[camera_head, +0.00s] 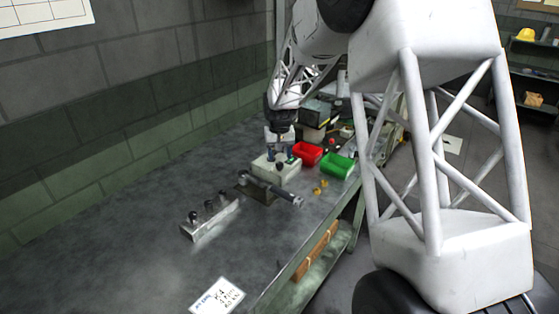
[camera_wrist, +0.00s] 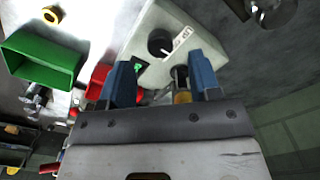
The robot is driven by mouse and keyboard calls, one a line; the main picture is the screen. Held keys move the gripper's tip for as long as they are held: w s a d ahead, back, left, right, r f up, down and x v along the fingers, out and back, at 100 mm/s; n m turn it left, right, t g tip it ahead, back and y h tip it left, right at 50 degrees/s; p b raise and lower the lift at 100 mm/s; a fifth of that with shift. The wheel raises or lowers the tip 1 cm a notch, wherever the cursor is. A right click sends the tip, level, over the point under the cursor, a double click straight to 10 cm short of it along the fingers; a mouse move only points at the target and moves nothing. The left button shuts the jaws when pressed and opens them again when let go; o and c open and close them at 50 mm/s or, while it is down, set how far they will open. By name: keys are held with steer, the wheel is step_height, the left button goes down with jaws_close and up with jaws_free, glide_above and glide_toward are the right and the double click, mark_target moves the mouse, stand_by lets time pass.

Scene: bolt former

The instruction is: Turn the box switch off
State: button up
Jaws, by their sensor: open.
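The box (camera_head: 278,170) is a pale block on the workbench, beyond a dark plate with a metal bar. In the wrist view the box (camera_wrist: 150,22) shows a round black knob (camera_wrist: 160,41), a small green-lit switch (camera_wrist: 139,67) and a small label. A metal cylindrical part with a brownish end (camera_wrist: 181,86) shows between the fingers. My gripper (camera_wrist: 162,62) is open, its two blue fingers reaching over the box's face. In the head view my gripper (camera_head: 280,152) is right above the box. I cannot tell whether a finger touches it.
A red bin (camera_head: 307,153) and a green bin (camera_head: 338,166) stand right of the box. Small yellow parts (camera_head: 320,187) lie in front of the bins. A metal bar (camera_head: 272,189) and a fixture with dark knobs (camera_head: 210,220) are nearer. The bench at left is clear.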

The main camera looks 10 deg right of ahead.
mark_target(280, 164)
steer(key=shift+r, duration=1.95)
steer(key=shift+s, duration=0.1)
steer(key=shift+s+r, duration=0.15)
steer(key=shift+r, duration=0.05)
steer(key=s+d+r, duration=0.1)
steer(key=s+r, duration=0.3)
steer(key=s, duration=0.4)
steer(key=s+d+r+t, duration=0.1)
steer(key=s+r, duration=0.4)
steer(key=s, duration=0.4)
steer(key=s+d+r, duration=0.2)
steer(key=s+r, duration=0.2)
steer(key=s, duration=0.4)
steer(key=s+d+f+t, duration=0.1)
steer(key=s, duration=2.3)
steer(key=shift+f+t, duration=0.25)
steer(key=shift+t, duration=0.05)
